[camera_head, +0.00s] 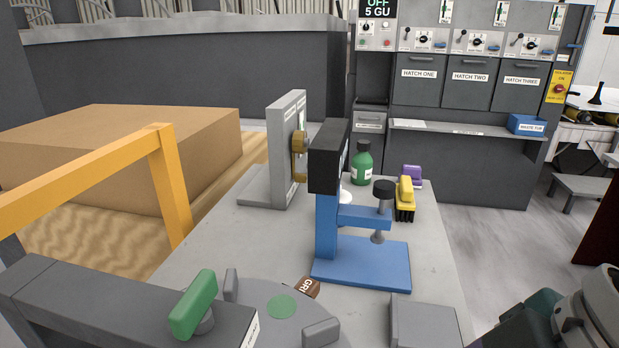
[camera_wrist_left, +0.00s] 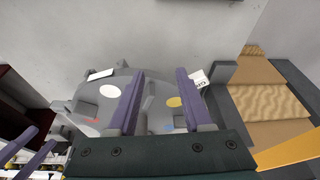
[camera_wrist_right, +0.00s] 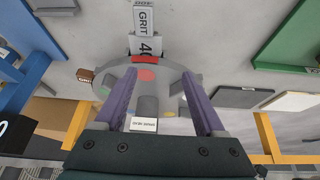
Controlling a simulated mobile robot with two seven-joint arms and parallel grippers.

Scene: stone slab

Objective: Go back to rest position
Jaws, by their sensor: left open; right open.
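My left gripper (camera_wrist_left: 160,73) is open in the left wrist view. Its two purple fingers stand apart with nothing between them, above a grey round plate (camera_wrist_left: 115,78) with coloured dots. My right gripper (camera_wrist_right: 160,75) is open and empty in the right wrist view. Its fingers point over a grey disc (camera_wrist_right: 176,78) with coloured dots and upright blocks. In the head view no gripper fingers show. Part of my right arm (camera_head: 588,318) shows at the lower right corner.
A grey bench (camera_head: 262,235) carries a blue press (camera_head: 362,262), green bottle (camera_head: 362,165), yellow brush (camera_head: 405,190) and grey upright stand (camera_head: 287,150). A yellow rail (camera_head: 85,178) and large brown block (camera_head: 120,140) stand left. Open floor (camera_head: 500,225) lies right of the bench.

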